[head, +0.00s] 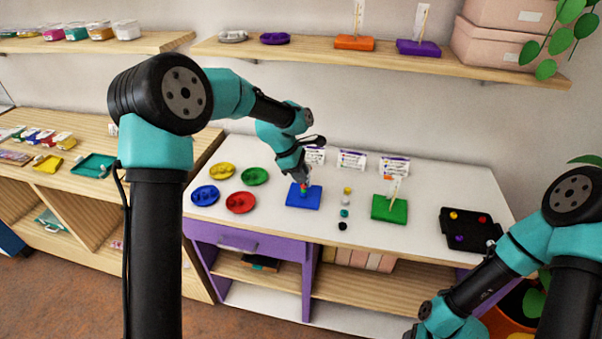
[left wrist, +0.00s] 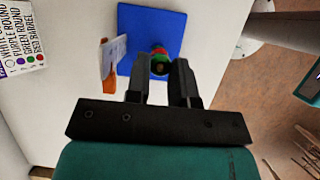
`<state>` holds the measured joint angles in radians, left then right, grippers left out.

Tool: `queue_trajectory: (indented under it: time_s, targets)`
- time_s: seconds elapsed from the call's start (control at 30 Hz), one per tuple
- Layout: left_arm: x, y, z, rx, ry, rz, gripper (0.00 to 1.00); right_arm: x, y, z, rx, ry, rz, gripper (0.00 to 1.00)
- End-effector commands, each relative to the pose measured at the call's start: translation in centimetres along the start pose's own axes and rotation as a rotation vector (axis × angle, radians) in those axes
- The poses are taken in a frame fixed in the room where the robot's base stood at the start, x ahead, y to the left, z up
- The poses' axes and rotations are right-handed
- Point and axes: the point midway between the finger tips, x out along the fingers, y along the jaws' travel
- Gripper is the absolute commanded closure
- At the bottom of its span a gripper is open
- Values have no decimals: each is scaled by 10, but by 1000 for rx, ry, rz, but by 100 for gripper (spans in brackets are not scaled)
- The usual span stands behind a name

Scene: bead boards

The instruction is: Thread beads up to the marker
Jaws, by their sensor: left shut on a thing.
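The blue board (head: 304,203) lies on the white table, below my left gripper (head: 303,182). It also shows in the left wrist view (left wrist: 135,25). An orange piece with a white card (left wrist: 113,62) stands at the board's edge in the left wrist view. The green board (head: 382,212) stands to the right with an upright card and orange piece (head: 393,186).
Several loose beads (head: 345,213) form a column between the boards. Yellow, green, blue and red dishes (head: 240,203) stand at the left. A black tray (head: 470,230) with a few beads lies at the right. White label cards (head: 352,160) stand behind the boards.

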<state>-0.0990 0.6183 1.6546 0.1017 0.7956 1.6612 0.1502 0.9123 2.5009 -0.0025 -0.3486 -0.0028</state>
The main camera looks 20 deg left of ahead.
Motion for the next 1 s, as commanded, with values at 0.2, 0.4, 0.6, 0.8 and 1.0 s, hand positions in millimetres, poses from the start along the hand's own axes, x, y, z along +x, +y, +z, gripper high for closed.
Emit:
queue_trajectory:
  time_s: [0.2,0.4,0.6,0.8,1.0]
  targets:
    - [0,0,0,0,0,0,63,0,0,0,0,0,0,48]
    - [0,0,0,0,0,0,48,0,0,0,0,0,0,48]
    - [0,0,0,0,0,0,48,0,0,0,0,0,0,48]
    - [-11,1,0,0,0,3,48,0,0,0,0,0,0,48]
    - [-41,1,0,-1,0,3,48,0,0,0,0,0,0,48]
